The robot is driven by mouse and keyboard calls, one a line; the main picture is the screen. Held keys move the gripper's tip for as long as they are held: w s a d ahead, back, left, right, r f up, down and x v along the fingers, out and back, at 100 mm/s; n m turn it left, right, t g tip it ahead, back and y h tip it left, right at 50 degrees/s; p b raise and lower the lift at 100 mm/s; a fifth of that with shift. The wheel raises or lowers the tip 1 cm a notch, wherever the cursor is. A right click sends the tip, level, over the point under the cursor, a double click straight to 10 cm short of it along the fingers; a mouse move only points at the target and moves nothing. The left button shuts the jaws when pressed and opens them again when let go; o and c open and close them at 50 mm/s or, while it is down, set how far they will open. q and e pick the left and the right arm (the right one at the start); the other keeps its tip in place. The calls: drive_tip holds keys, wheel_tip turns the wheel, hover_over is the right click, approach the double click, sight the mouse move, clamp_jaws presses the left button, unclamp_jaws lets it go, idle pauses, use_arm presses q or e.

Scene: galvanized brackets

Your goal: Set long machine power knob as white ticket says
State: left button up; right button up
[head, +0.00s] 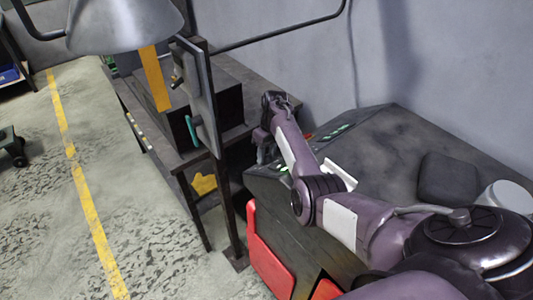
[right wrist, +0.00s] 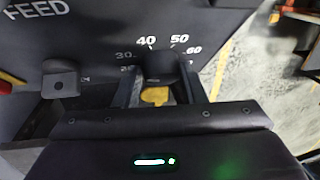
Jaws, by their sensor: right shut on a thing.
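In the right wrist view a dark round knob (right wrist: 162,68) sits on a dark panel under a white number scale (right wrist: 165,42) with 30, 40, 50 and 60 readable. My right gripper (right wrist: 160,78) has one finger on each side of the knob and is shut on it. The knob's pointer is hidden, so its setting cannot be told. In the head view my right gripper (head: 262,147) is at the far left end of the long dark machine (head: 385,145). A small white piece (head: 340,172) shows beside my right forearm; no writing is readable. My left gripper is out of view.
The panel also carries the word FEED (right wrist: 38,11) and a grey block-like fitting (right wrist: 60,80). A dark bench (head: 245,90) with an upright plate stands left of the machine. Red panels (head: 265,255) are on the machine's front. The floor at left is mostly open.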

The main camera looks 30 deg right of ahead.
drive_tip(key=shift+s+a+m+h+p, duration=0.15)
drive_tip(key=shift+m+h+p, duration=0.2)
drive_tip(key=shift+m+h, duration=0.35)
drive_tip(key=m+h, duration=0.2)
drive_tip(key=m, duration=0.1)
drive_tip(key=m+h, duration=0.1)
drive_tip(key=m, duration=0.1)
drive_tip(key=shift+a+h, duration=0.35)
drive_tip(key=shift+h, duration=0.05)
drive_tip(key=o, duration=0.7)
